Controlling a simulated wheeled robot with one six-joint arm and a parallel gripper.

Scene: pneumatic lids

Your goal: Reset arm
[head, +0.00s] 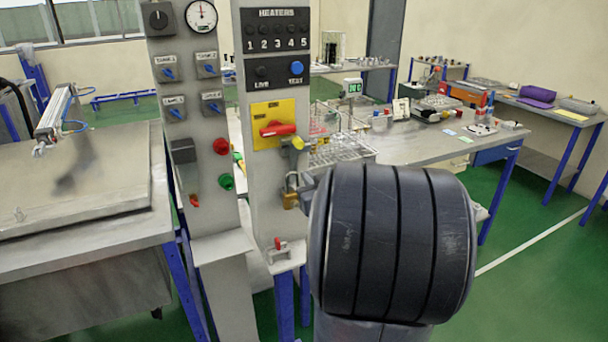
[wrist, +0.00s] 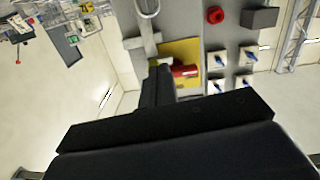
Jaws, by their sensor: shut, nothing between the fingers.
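My gripper (wrist: 157,86) shows in the wrist view as dark fingers, shut and empty. The fingertips appear close to a yellow panel (wrist: 205,50) with a red rotary switch (wrist: 185,71); I cannot tell whether they touch it. In the head view the same yellow panel (head: 266,108) and red switch (head: 278,129) are on a grey control column (head: 258,210). My arm's large black-banded link fills the lower right middle there and hides the gripper.
A brass padlock (head: 290,193) hangs below the switch. A second grey column (head: 200,125) carries a gauge and blue knobs. A metal tank with a flat lid (head: 75,185) stands at left. A cluttered workbench (head: 425,148) stands behind my arm. Green floor (head: 535,235) is open at right.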

